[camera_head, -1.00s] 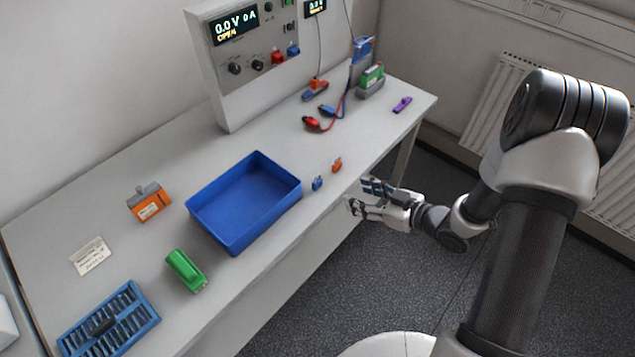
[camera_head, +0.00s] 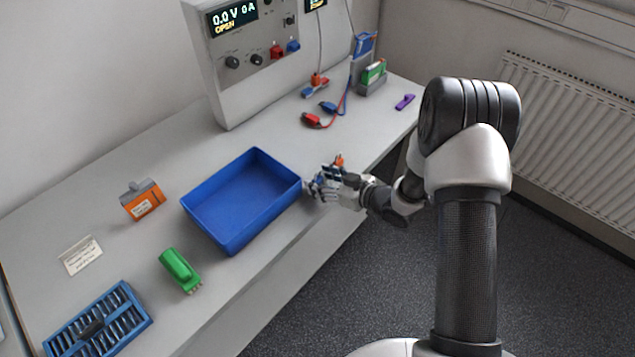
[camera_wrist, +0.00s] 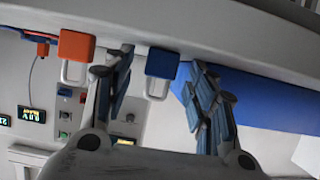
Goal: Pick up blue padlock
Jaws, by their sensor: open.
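The blue padlock (camera_wrist: 162,64) shows in the wrist view, its pale shackle pointing down in the picture, in the gap between the two fingers and beyond their tips. In the head view it is mostly hidden by my gripper (camera_head: 322,184), which is at the front edge of the table just right of the blue bin. In the wrist view my gripper (camera_wrist: 160,85) is open and empty. The orange padlock (camera_wrist: 76,46) stands beside the blue one, close to the left finger. In the head view the orange padlock (camera_head: 339,161) shows just behind my gripper.
The blue bin (camera_head: 228,243) stands close to the left of my gripper. Red and blue clips (camera_head: 312,120) with cables lie farther back.

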